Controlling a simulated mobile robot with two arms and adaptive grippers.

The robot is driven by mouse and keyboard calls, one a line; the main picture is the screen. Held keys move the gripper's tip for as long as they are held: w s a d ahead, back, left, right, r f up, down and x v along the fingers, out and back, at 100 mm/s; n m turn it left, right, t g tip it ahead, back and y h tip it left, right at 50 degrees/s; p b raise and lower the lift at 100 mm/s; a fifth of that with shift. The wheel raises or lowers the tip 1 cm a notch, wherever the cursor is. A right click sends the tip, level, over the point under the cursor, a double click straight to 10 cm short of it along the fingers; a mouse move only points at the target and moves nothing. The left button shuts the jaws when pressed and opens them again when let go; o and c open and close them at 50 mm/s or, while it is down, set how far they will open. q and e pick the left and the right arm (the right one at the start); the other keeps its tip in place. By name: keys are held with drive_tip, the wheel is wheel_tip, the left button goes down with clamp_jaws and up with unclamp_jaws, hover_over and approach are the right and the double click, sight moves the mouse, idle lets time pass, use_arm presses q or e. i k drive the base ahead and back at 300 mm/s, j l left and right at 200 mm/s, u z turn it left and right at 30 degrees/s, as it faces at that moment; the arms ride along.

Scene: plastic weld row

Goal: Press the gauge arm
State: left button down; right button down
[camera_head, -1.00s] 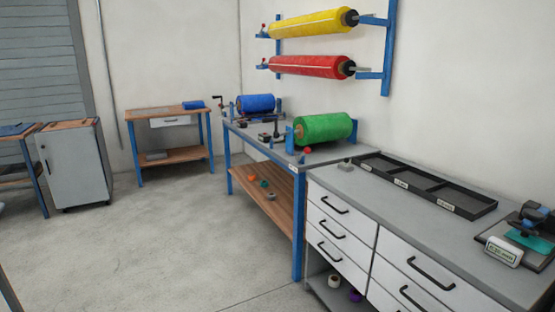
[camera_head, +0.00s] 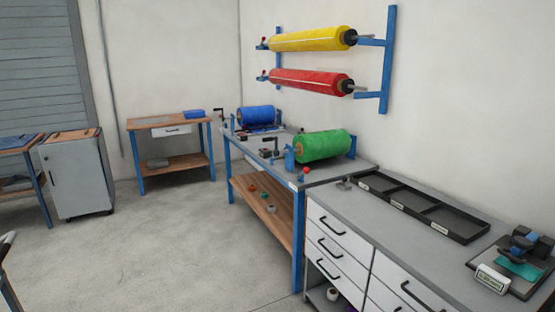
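A small dark device (camera_head: 528,243) with blue parts stands on a black base at the right end of the grey counter. It looks like the gauge, but its arm is too small to make out clearly. A teal sheet (camera_head: 520,267) lies on the base beneath it. A small display (camera_head: 493,279) with a pale green screen sits at the front of the base; its reading is not legible. Neither of my grippers is in view.
A black divided tray (camera_head: 425,208) lies on the counter left of the device. White drawers with black handles face the floor. A workbench (camera_head: 345,174) carries a green roll (camera_head: 323,145) and a blue roll (camera_head: 256,117). The grey floor (camera_head: 170,245) at the left is open.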

sight(521, 245)
drive_tip(key=z, duration=1.4)
drive_tip(key=i+l, duration=0.1)
drive_tip(key=l, duration=0.1)
